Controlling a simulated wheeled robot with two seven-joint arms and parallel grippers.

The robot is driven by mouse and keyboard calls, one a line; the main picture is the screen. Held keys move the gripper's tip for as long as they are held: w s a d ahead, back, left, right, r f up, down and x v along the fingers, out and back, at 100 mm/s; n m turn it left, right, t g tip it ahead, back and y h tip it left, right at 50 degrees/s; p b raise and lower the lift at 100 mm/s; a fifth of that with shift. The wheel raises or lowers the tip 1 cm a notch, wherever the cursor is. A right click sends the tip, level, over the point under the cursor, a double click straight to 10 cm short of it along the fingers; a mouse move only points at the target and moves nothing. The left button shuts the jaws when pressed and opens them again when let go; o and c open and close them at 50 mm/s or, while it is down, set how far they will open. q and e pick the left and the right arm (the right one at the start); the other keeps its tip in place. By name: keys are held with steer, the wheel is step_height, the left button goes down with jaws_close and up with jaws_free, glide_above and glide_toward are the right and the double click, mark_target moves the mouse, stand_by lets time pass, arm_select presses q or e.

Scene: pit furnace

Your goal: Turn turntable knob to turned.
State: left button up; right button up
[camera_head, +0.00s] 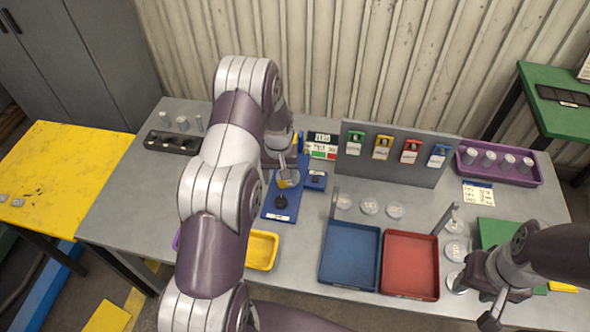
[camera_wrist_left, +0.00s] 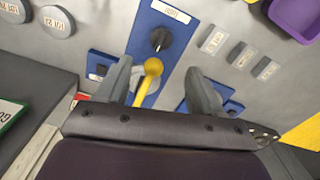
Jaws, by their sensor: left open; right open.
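A black knob (camera_head: 281,201) sits on a long blue plate (camera_head: 268,212) on the bench, near a small label. In the left wrist view the black knob (camera_wrist_left: 160,39) is beyond my fingertips, and a lever with a yellow ball (camera_wrist_left: 153,67) stands just nearer. My left gripper (camera_head: 287,172) is over the far part of the plate. In the left wrist view its open fingers (camera_wrist_left: 160,75) are spread to either side of the yellow lever, with no visible grip on it. My right gripper (camera_head: 487,305) is open at the lower right, away from the plate.
Blue (camera_head: 350,283) and red (camera_head: 411,292) trays and a yellow tray (camera_head: 263,249) lie along the front edge. A grey panel (camera_head: 400,160) with colored padlock-like items stands behind. A purple tray (camera_head: 498,176) holds several cylinders. My left arm hides part of the bench.

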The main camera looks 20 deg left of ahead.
mark_target(281, 199)
arm_select(q)
steer(key=shift+s+d+f+p, duration=0.2)
steer(key=shift+s+f+p, duration=0.8)
steer(key=shift+f+p, duration=0.15)
steer(key=f, duration=0.2)
steer(key=w+f+p, duration=0.1)
steer(key=f, duration=0.2)
steer(key=f+p, duration=0.1)
steer(key=f, duration=0.2)
steer(key=shift+w+a, duration=0.2)
steer(key=shift+w, duration=0.15)
steer(key=shift+s+f, duration=0.1)
steer(key=shift+f, duration=0.2)
steer(key=shift+s+d, duration=0.1)
steer(key=shift+s, duration=0.25)
steer(key=shift+w+f, duration=0.1)
steer(key=shift+f, duration=0.05)
steer(key=shift+w, duration=0.15)
steer(key=c, duration=1.1)
arm_select(e)
steer(key=r, duration=0.1)
steer(key=s+r, duration=0.1)
steer(key=r, duration=0.3)
steer(key=shift+s, duration=0.4)
